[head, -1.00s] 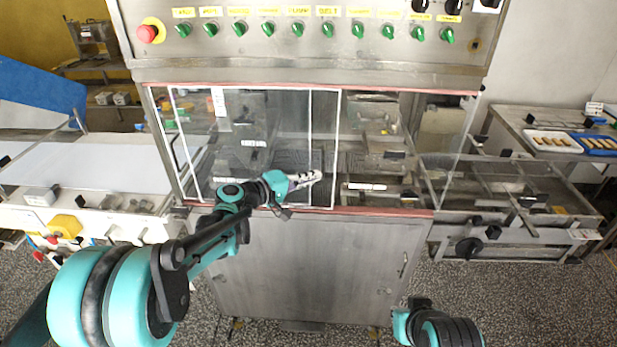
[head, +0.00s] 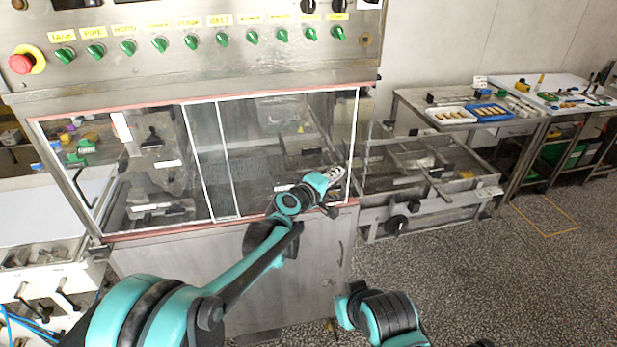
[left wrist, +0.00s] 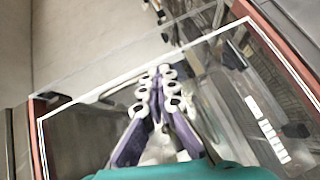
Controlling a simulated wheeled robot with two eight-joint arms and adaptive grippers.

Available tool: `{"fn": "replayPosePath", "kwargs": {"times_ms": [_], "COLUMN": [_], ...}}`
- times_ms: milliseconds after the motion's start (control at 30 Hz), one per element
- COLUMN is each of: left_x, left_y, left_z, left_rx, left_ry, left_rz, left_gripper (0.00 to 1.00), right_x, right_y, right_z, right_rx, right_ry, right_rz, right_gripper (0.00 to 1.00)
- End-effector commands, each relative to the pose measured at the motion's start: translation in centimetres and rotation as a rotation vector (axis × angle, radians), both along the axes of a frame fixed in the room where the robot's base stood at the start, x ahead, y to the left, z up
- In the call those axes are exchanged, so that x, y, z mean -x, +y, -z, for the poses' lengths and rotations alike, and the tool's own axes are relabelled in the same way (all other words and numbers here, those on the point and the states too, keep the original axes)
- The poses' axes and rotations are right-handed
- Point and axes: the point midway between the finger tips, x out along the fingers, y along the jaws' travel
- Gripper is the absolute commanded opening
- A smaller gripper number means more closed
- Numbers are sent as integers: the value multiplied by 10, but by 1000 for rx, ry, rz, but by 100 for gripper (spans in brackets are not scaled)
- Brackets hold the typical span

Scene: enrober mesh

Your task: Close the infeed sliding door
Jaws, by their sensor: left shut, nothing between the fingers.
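The infeed sliding door (head: 275,135) is a clear panel with white edge strips in the front window of the steel machine. In the head view it covers the right part of the opening, its right edge strip close to the right end of the window frame. Its left edge overlaps a clear panel (head: 85,180) on the left. My left gripper (head: 338,172) is shut and empty in front of the door's lower right part. In the left wrist view its fingertips (left wrist: 161,72) are near a white edge strip (left wrist: 210,42); I cannot tell if they touch it. My right gripper is not in view.
A control panel (head: 190,60) with green knobs and a red stop button (head: 20,64) is above the window. A steel conveyor frame (head: 420,185) stands at the right, with a table of trays (head: 487,112) behind it. Speckled floor is free at lower right.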

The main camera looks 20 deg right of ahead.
Motion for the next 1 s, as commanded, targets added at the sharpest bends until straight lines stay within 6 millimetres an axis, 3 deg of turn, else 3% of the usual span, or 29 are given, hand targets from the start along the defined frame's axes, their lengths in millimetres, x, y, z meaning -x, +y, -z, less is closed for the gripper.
{"fn": "replayPosePath", "kwargs": {"times_ms": [100, 300, 1000], "left_x": [0, 0, 0], "left_y": [-22, -40, -39], "left_z": [0, 0, -5], "left_rx": [0, 0, 1], "left_ry": [-2, -1, -1], "left_rz": [1, -3, -5], "left_gripper": [0, 0, 0], "right_x": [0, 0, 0], "right_y": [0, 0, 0], "right_z": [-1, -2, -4], "right_rx": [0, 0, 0], "right_ry": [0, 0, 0], "right_rz": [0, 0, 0], "right_gripper": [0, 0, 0]}}
